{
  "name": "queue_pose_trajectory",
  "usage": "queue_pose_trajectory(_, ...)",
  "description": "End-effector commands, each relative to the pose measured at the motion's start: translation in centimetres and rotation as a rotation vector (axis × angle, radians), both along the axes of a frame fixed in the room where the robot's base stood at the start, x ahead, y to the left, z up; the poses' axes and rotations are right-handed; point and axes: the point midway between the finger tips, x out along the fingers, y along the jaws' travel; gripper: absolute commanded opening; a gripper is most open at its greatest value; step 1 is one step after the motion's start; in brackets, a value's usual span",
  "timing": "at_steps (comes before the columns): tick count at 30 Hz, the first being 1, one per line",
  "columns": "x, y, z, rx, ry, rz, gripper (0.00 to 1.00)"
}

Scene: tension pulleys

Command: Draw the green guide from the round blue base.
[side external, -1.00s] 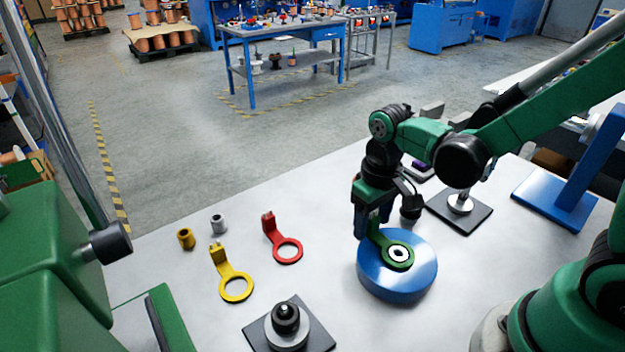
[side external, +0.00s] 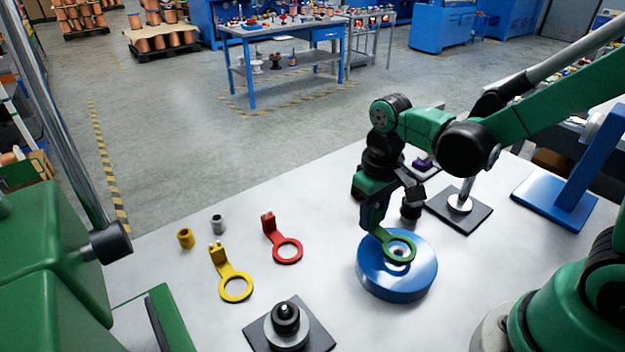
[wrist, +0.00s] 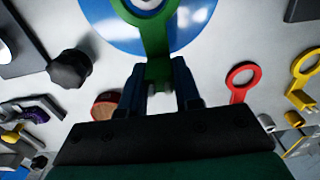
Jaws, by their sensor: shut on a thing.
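The green guide (side external: 408,241) is a ring with a handle, held over the round blue base (side external: 397,285) at the right of the table. My gripper (side external: 374,228) is shut on the handle of the guide. Through the ring I see blue surface and a pale centre of the base. The ring looks a little above the base top; I cannot tell its exact gap. In the wrist view the guide (wrist: 155,40) runs up from between my two fingers (wrist: 158,82) over the blue base (wrist: 101,22).
A red guide (side external: 287,250) and a yellow guide (side external: 235,289) lie to the left, near small yellow and grey cylinders. A dark square stand with a black knob (side external: 286,318) is in front. A stand with a metal post (side external: 461,203) is behind right. Table between is clear.

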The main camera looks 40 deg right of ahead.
Motion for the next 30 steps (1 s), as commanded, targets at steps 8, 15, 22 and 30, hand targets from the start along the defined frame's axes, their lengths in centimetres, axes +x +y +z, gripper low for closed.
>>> queue_pose_trajectory(8,0.0,0.0,0.6,0.000,0.000,0.000,0.00)
queue_pose_trajectory(15,-0.1,0.0,1.1,0.000,0.000,0.000,0.00)
queue_pose_trajectory(22,-0.1,0.0,1.1,0.000,0.000,0.000,0.00)
queue_pose_trajectory(30,-0.1,0.0,1.9,0.000,0.000,0.000,0.00)
